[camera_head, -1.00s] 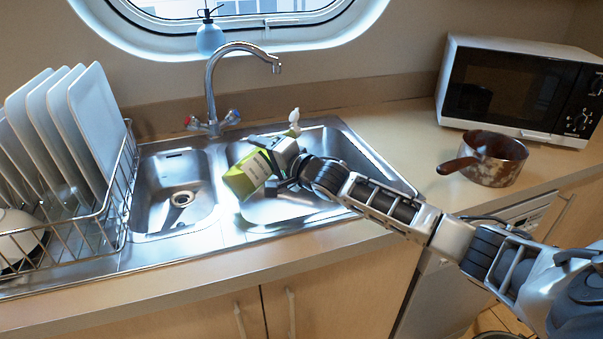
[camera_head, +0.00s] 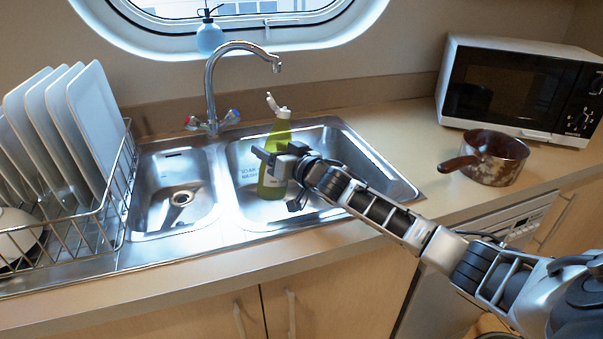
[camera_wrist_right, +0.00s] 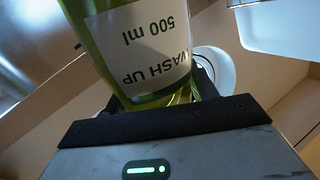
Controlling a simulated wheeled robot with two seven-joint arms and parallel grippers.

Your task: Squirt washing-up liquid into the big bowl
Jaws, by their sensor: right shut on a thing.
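A green see-through bottle of washing-up liquid (camera_head: 276,142) with a white nozzle stands about upright over the big right-hand bowl (camera_head: 335,140) of the steel sink. My right gripper (camera_head: 280,172) is shut on the bottle's body and covers part of it. In the right wrist view, the bottle (camera_wrist_right: 140,45) fills the upper middle, its label upside down, reading "WASH UP 500 ml". Whether the bottle's base touches the bowl's floor cannot be told. No stream of liquid shows. My left gripper is out of view.
The tap (camera_head: 211,85) stands behind the sink. The small bowl (camera_head: 172,195) is to the left. A dish rack (camera_head: 100,228) with white plates is at far left. A saucepan (camera_head: 495,165) and a microwave (camera_head: 520,92) stand on the right, with clear worktop between sink and pan.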

